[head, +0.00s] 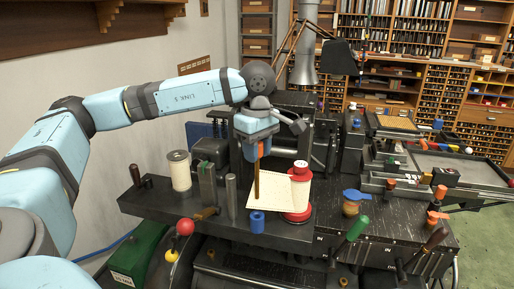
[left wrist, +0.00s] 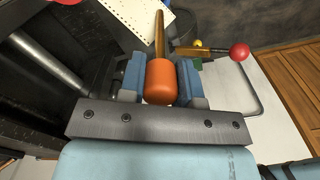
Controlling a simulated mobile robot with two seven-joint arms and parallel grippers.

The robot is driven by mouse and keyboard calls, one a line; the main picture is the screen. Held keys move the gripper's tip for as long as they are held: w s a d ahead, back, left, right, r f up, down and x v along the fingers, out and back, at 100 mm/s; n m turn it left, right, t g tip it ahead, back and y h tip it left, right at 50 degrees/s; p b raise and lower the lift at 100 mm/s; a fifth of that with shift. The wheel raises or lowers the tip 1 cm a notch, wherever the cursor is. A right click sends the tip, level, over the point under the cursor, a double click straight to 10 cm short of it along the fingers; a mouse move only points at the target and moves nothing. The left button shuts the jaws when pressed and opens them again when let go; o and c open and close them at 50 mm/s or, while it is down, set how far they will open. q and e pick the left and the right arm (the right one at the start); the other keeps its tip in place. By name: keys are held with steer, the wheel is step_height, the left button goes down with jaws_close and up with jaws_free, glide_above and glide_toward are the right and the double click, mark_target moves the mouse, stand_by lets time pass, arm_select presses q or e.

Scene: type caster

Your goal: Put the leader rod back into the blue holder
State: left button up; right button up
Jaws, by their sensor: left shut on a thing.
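The leader rod (head: 257,180) hangs upright below my left gripper (head: 257,152), its brown shaft in front of the perforated paper sheet. The left gripper is shut on its orange handle, which fills the space between the blue fingers (left wrist: 161,88) in the left wrist view. The blue holder (head: 257,223), a short blue cylinder, stands on the dark machine bed below the rod's lower end. In the picture a gap shows between rod tip and holder; their exact depth alignment is hard to tell. The holder cannot be made out in the left wrist view. My right gripper is not in view.
The perforated paper (head: 280,194) runs to a red-based spool (head: 298,196) right of the rod. A cream spool (head: 179,170), a grey post (head: 231,196) and a red ball knob (head: 185,227) stand to the left. A green-handled tool (head: 357,228) is at the right.

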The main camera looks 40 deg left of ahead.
mark_target(257, 199)
arm_select(q)
step_height(257, 199, down, 3)
steer(key=shift+b, duration=0.95)
steer(key=shift+f+b, duration=0.55)
steer(key=shift+f, duration=0.2)
steer(key=shift+f+b, duration=0.3)
steer(key=shift+b, duration=0.05)
steer(key=shift+f+b, duration=1.35)
steer(key=shift+f, duration=0.4)
steer(key=shift+f+b, duration=0.7)
steer(key=shift+f, duration=0.15)
steer(key=o, duration=1)
